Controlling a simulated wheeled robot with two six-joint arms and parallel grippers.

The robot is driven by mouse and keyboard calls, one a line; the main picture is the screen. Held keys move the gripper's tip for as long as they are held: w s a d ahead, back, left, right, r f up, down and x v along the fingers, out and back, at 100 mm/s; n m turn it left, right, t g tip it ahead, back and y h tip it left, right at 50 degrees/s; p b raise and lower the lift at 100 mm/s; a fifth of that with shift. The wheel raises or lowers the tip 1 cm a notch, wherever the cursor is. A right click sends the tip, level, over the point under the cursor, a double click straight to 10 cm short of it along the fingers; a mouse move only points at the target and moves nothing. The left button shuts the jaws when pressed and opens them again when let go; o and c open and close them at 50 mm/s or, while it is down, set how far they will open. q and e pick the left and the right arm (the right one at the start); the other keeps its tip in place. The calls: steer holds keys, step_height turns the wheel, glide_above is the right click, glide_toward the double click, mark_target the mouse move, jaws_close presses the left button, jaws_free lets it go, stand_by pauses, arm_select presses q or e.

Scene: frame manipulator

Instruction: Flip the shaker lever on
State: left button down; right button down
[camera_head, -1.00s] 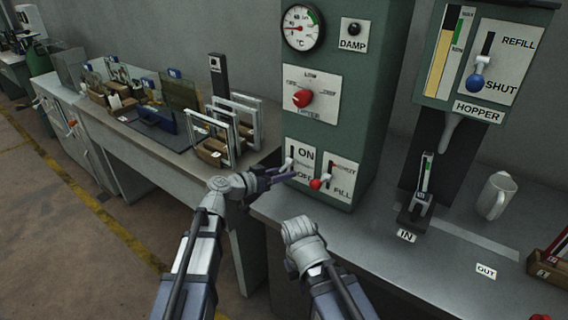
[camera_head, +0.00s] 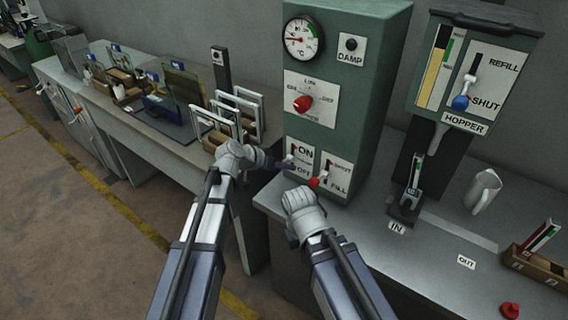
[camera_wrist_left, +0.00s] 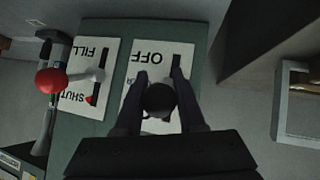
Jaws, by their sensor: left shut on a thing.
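The lever on the ON/OFF plate (camera_head: 304,152) sits low on the green cabinet's front. The plate's small middle word is not legible. My left gripper (camera_head: 288,165) is at this lever. In the left wrist view, its fingers (camera_wrist_left: 158,88) lie on either side of the lever's dark round knob (camera_wrist_left: 160,98), shut on it. The plate shows upside down there, with OFF readable and the ON end hidden. The lever's exact position is hard to tell. My right arm's wrist (camera_head: 303,208) is just in front of the cabinet, with its gripper fingers hidden.
Beside it is a SHUT/FILL plate (camera_head: 340,176) with a red-knobbed lever (camera_head: 314,182), close to my left gripper. A red dial (camera_head: 303,104) is above. The hopper (camera_head: 470,85) and a white jug (camera_head: 483,190) stand right. Framed panels (camera_head: 238,115) stand left.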

arm_select(q)
steer(key=shift+w, duration=0.1)
steer(key=c, duration=0.5)
jaws_free()
steer(key=shift+r, duration=0.1)
steer(key=p+v, duration=0.4)
steer(key=v, duration=0.3)
steer(key=shift+s+a+r+p, duration=0.15)
steer(key=shift+s+a+p, duration=0.1)
steer(key=shift+p, duration=0.1)
